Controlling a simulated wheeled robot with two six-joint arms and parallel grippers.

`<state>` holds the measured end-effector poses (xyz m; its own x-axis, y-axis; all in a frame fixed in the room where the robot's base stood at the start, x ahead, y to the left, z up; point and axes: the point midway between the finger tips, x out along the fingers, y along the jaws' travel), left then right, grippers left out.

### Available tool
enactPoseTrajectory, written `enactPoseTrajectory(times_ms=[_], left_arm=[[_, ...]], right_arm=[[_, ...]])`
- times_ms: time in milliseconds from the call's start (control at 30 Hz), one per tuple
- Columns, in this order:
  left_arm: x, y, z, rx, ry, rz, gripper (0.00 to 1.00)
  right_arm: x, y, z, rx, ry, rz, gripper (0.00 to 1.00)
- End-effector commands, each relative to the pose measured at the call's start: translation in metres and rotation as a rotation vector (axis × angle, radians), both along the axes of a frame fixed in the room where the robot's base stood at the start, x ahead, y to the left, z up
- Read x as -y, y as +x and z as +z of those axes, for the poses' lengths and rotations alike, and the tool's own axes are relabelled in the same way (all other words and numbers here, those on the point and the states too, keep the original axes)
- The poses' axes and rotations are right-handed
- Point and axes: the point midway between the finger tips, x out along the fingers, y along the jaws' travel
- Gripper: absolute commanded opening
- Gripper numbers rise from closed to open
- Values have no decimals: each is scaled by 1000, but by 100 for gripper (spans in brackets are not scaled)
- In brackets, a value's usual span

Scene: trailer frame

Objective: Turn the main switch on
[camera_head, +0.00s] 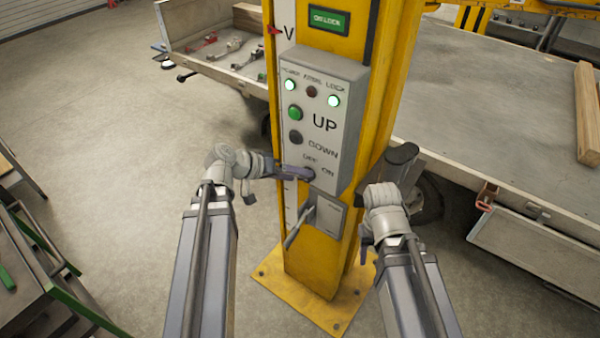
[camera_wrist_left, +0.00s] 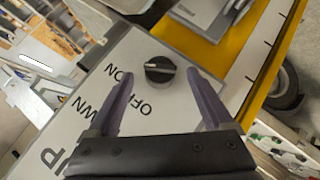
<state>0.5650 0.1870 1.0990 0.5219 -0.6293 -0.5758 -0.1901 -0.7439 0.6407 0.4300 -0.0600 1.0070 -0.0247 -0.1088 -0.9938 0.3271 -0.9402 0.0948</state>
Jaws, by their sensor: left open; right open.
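The main switch is a round black knob (camera_wrist_left: 160,69) at the bottom of a grey control box (camera_head: 322,95), marked OFF and ON. In the left wrist view it lies between my left gripper's (camera_wrist_left: 160,82) two purple fingers, with a gap on each side. In the head view the left gripper (camera_head: 298,173) reaches in from the left and partly hides the knob (camera_head: 309,172). Whether the knob points to OFF or ON is too small to tell. My right gripper (camera_head: 400,163) is right of the box, away from the switch; its fingertips are not clear.
The box is on a yellow column (camera_head: 397,75). Above the switch are a black DOWN button (camera_head: 295,137), a green UP button (camera_head: 295,113) and two lit lamps. A lever plate (camera_head: 327,214) sits below. A flatbed (camera_head: 490,100) stands behind on the right.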

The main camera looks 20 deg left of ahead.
Motion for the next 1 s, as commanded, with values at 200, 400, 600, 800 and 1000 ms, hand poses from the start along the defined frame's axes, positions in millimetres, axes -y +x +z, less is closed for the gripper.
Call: enactPoseTrajectory(times_ms=[200, 400, 600, 800, 1000], left_arm=[[-23, -19, 25, -1, 0, 2, 85], [-33, -28, 32, 0, 0, 0, 85], [-35, -29, 32, 0, -1, -1, 85], [-34, -29, 32, 0, -1, -1, 85], [-29, -30, 29, -12, 6, -11, 85]], right_arm=[[0, 0, 25, 0, 0, 1, 50], [0, 0, 32, 0, 0, 1, 50], [0, 0, 32, 0, 0, 1, 50], [0, 0, 32, 0, 0, 1, 50], [0, 0, 31, 0, 0, 1, 50]])
